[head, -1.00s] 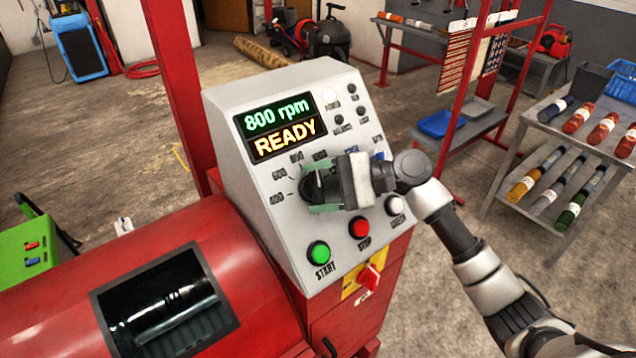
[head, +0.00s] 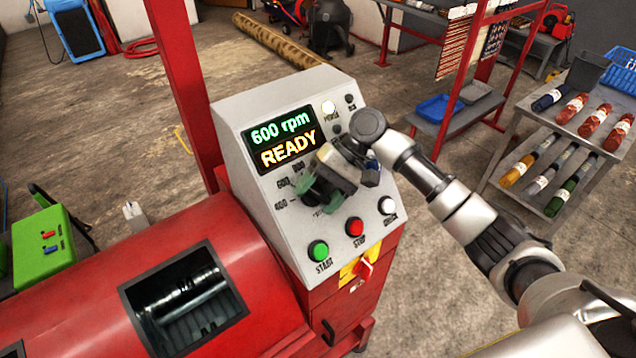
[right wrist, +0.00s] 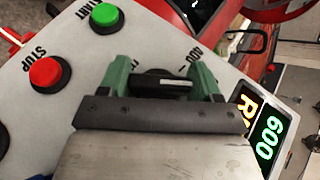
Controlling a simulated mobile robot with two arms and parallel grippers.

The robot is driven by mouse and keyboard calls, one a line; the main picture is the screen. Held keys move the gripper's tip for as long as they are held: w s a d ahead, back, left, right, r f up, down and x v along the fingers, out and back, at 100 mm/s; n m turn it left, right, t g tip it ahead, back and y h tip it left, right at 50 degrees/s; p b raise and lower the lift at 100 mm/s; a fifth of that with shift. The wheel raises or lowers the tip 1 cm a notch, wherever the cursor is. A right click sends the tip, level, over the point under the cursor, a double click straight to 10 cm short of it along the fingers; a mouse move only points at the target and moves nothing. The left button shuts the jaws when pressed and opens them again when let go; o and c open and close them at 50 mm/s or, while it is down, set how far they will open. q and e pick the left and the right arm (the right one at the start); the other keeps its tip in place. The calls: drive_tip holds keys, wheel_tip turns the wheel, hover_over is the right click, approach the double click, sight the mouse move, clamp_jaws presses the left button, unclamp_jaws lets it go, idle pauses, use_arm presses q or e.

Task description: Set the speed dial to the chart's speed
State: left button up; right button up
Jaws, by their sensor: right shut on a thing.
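The speed dial (right wrist: 165,82) is a black knob on the grey sloping control panel (head: 240,110); the scale figures 400 and 600 show beside it. My right gripper (head: 318,193) is shut on the dial, its green fingers (right wrist: 205,80) on either side of it in the right wrist view. The gripper hides most of the dial and part of the scale in the head view. The display (head: 280,138) reads 600 rpm and READY. No speed chart can be read in these views. My left gripper is not in view.
Below the dial are a green START button (head: 318,249), a red STOP button (head: 355,226) and a white button (head: 387,205). A red switch (head: 364,268) is on the cabinet front.

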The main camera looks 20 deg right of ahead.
drive_tip(key=shift+n+h+p, duration=0.4)
drive_tip(key=shift+h+p, duration=0.1)
drive_tip(key=shift+h, duration=0.1)
drive_tip(key=shift+f, duration=0.1)
drive_tip(key=o, duration=0.9)
drive_tip(key=shift+b+v, duration=1.3)
drive_tip(key=shift+v, duration=4.1)
drive_tip(key=shift+w, duration=0.15)
